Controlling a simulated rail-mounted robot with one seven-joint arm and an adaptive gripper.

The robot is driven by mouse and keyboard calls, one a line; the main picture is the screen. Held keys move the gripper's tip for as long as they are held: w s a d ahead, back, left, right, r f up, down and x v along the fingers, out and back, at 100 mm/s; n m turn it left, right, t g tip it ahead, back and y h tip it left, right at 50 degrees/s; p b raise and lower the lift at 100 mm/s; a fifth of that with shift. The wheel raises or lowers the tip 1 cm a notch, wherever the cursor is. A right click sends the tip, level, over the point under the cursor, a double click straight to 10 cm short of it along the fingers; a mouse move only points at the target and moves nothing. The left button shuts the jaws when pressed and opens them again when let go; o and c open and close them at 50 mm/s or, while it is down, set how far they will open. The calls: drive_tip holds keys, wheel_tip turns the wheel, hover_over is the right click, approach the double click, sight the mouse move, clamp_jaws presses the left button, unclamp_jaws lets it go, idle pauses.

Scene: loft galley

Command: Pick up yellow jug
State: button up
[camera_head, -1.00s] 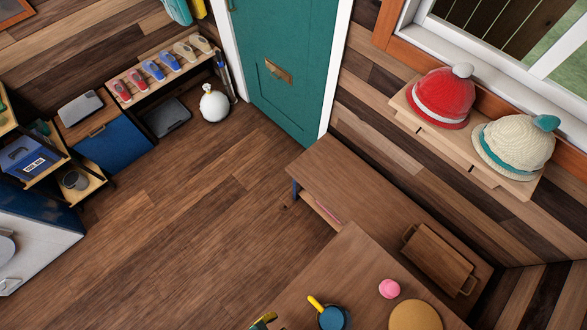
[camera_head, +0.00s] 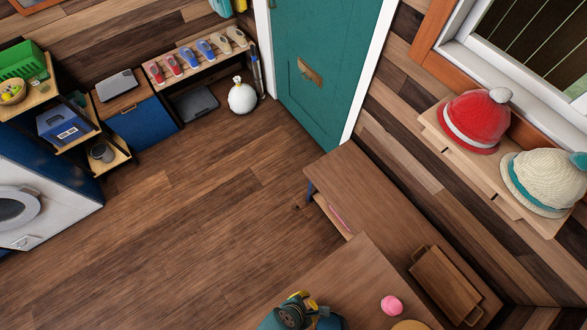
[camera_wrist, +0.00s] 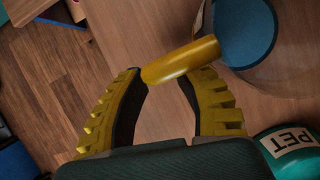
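The only jug-like thing is a round vessel (camera_wrist: 246,30) with a blue inside and a yellow handle (camera_wrist: 180,60), at the top right of the wrist view, on the wooden table. Its body is cut off by the frame edge. My gripper (camera_wrist: 170,76) has its yellow ribbed fingers apart. The handle's end lies between the fingertips, close to the left one, and crosses in front of the right one. I cannot tell whether they touch. In the head view my gripper (camera_head: 303,300) is low over the table and hides most of the vessel.
A teal container labelled PET (camera_wrist: 292,152) is close right of my gripper. On the table (camera_head: 345,265) are a pink ball (camera_head: 391,305) and a tan disc (camera_head: 410,325). A bench with a wooden tray (camera_head: 446,285) stands behind. The floor (camera_head: 200,220) at left is clear.

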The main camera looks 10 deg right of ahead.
sight(312, 303)
drive_tip(key=shift+w+d+f, duration=0.1)
drive_tip(key=shift+d+f, duration=0.15)
drive_tip(key=shift+d, duration=0.25)
drive_tip(key=shift+f, duration=0.3)
drive_tip(key=shift+c, duration=0.4)
clamp_jaws()
drive_tip(key=shift+r, duration=0.1)
drive_tip(key=shift+r+p, duration=1.05)
drive_tip(key=shift+r, duration=3.85)
